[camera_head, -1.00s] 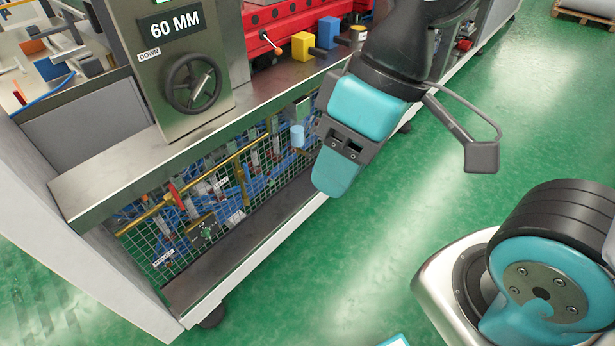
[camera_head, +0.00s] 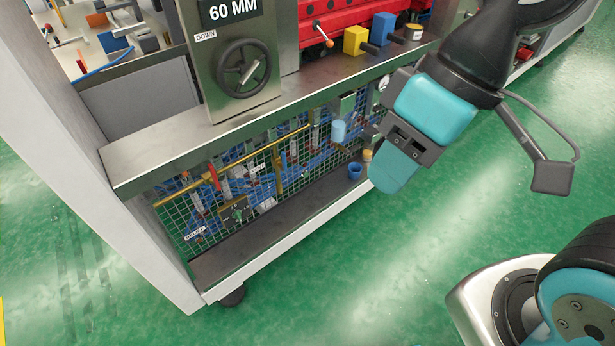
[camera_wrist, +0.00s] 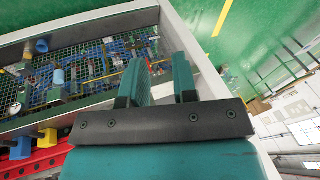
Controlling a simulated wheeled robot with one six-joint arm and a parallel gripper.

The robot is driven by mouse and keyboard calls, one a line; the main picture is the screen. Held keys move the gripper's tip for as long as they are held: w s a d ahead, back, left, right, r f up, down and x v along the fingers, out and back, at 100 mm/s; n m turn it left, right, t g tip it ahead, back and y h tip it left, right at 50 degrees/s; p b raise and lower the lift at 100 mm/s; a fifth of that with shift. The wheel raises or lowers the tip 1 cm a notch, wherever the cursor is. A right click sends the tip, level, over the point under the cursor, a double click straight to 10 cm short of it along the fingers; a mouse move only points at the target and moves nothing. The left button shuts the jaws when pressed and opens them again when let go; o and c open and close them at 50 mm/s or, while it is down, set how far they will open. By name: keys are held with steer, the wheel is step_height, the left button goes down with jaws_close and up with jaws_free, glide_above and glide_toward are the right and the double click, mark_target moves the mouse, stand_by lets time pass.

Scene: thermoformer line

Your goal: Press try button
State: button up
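No button marked "try" can be made out in either view. The thermoformer machine (camera_head: 190,135) stands at the left and centre of the head view, with a "60 MM" plate (camera_head: 232,10) and a black handwheel (camera_head: 243,67) marked "DOWN". My gripper (camera_head: 392,178) hangs in front of the machine's right part, over the green floor, and hides some of the mesh panel behind it. In the wrist view my gripper (camera_wrist: 160,72) shows two teal fingers with a gap between them and nothing held.
A green mesh panel (camera_head: 235,200) covers pipes and valves below the steel ledge (camera_head: 150,160). A yellow block (camera_head: 355,41) and a blue block (camera_head: 382,28) are on the ledge. A blue cup-like thing (camera_head: 355,171) is at the lower shelf. Green floor (camera_head: 330,270) is clear in front.

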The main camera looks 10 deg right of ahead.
jaws_close()
stand_by(1.4)
